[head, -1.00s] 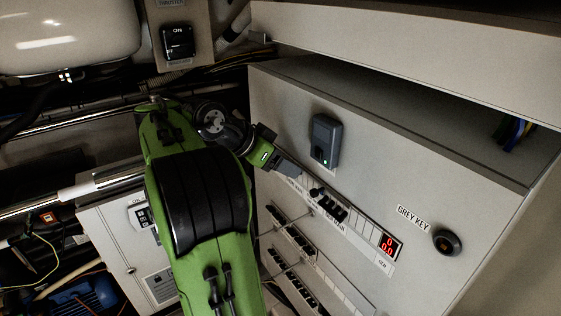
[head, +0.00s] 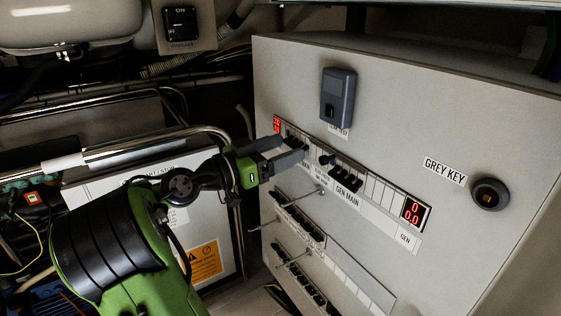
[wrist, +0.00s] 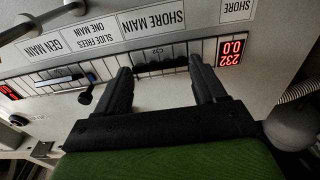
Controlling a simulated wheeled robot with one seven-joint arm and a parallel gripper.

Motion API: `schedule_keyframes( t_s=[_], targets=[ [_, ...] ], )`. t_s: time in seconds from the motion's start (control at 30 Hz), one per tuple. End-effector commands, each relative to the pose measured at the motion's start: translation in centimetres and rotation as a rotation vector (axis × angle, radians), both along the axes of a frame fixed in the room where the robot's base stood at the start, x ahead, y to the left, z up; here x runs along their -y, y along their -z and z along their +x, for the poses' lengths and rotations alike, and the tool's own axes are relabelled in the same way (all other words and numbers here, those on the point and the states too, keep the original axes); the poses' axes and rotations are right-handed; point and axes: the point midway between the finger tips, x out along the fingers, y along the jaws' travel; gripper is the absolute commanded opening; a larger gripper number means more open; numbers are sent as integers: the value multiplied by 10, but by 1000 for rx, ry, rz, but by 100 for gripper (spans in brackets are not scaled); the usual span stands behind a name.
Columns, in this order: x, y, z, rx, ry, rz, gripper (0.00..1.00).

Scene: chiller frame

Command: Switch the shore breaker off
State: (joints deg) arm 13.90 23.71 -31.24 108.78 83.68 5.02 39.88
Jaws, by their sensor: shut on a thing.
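The shore breaker (wrist: 160,54) is a block of dark ganged toggles in the panel row, beside the label SHORE MAIN (wrist: 152,20) in the wrist view. In the head view my gripper (head: 290,152) reaches from the left to the left end of the row. It partly hides the shore breaker (head: 294,137) there. I cannot tell whether the toggles stand on or off.
The GEN MAIN breakers (head: 346,172) sit right of my gripper, with a black slide knob (wrist: 86,97) near them. A red display (wrist: 231,52) reads 232 and 0.0. A grey box (head: 338,96) sticks out above the row. The GREY KEY switch (head: 490,194) is far right.

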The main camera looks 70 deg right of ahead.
Motion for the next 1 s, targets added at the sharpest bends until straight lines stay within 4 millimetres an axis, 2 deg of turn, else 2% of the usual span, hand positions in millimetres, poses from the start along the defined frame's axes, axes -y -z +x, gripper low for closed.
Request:
schedule_keyframes(
  t_s=[0.03,0.2,0.93,0.97,1.0],
  targets=[
    [0,9,1,-22,-1,-25,40],
    [1,13,-1,-80,1,-92,40],
    [3,12,-2,-135,1,-152,40],
    [3,12,-2,-135,1,-152,72],
    [3,12,-2,-135,1,-152,78]
  ],
)
